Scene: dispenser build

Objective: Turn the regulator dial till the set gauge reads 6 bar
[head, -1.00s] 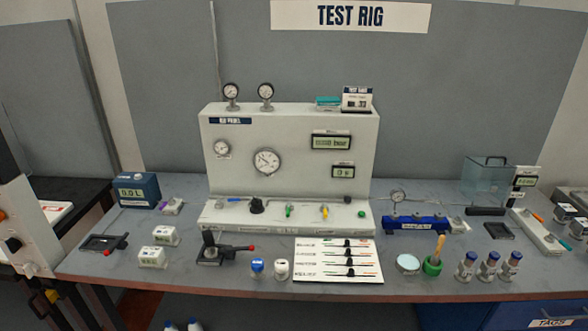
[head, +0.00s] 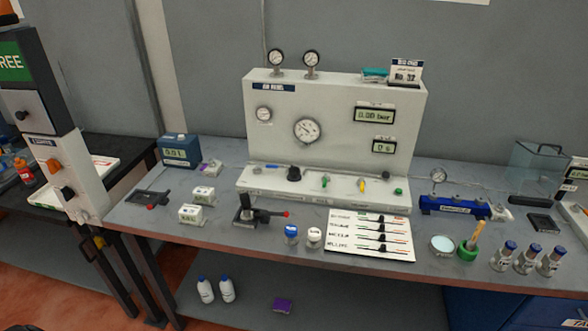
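The white test rig panel (head: 350,120) stands at the back of the grey bench. A black regulator dial (head: 294,173) sits on its front ledge, left of a green-handled valve (head: 325,182). A larger round gauge (head: 307,130) is mid-panel and a smaller one (head: 264,114) is at its left; two more gauges, left (head: 276,58) and right (head: 311,59), stand on top. I cannot tell which is the set gauge, and the needle readings are too small to make out. A digital display (head: 375,116) seems to read 0.00 bar. Neither of my grippers shows.
In front of the dial are a black clamp with a red-tipped lever (head: 262,215), two small bottles, and a white slider board (head: 370,235). A blue manifold (head: 453,207) lies to the right. A white and dark unit (head: 55,150) stands at far left.

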